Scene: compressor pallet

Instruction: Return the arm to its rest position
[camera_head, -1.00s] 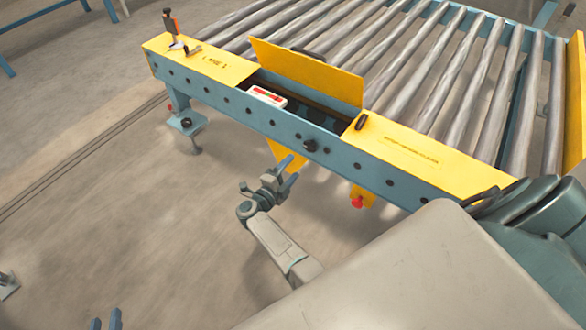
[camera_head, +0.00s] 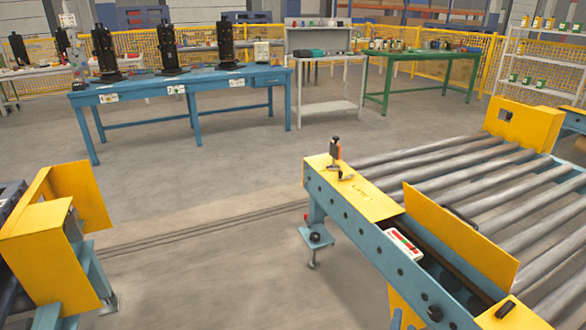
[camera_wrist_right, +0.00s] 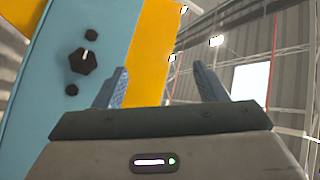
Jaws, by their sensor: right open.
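My right gripper (camera_wrist_right: 161,85) shows in the right wrist view, its two blue fingers apart with nothing between them. Beyond it on the left of that view is the conveyor's blue side rail (camera_wrist_right: 45,90), with a black knob (camera_wrist_right: 83,62) and a yellow plate (camera_wrist_right: 153,55). The fingers appear clear of the rail, though the left one overlaps it in the picture. Neither gripper nor arm shows in the head view. My left gripper is out of sight.
The roller conveyor (camera_head: 440,165) fills the right of the head view, with a raised yellow flap (camera_head: 455,235) and a red-and-white device (camera_head: 403,244). A yellow-and-blue frame (camera_head: 45,235) stands at left. A blue workbench (camera_head: 180,88) stands behind open floor (camera_head: 205,190).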

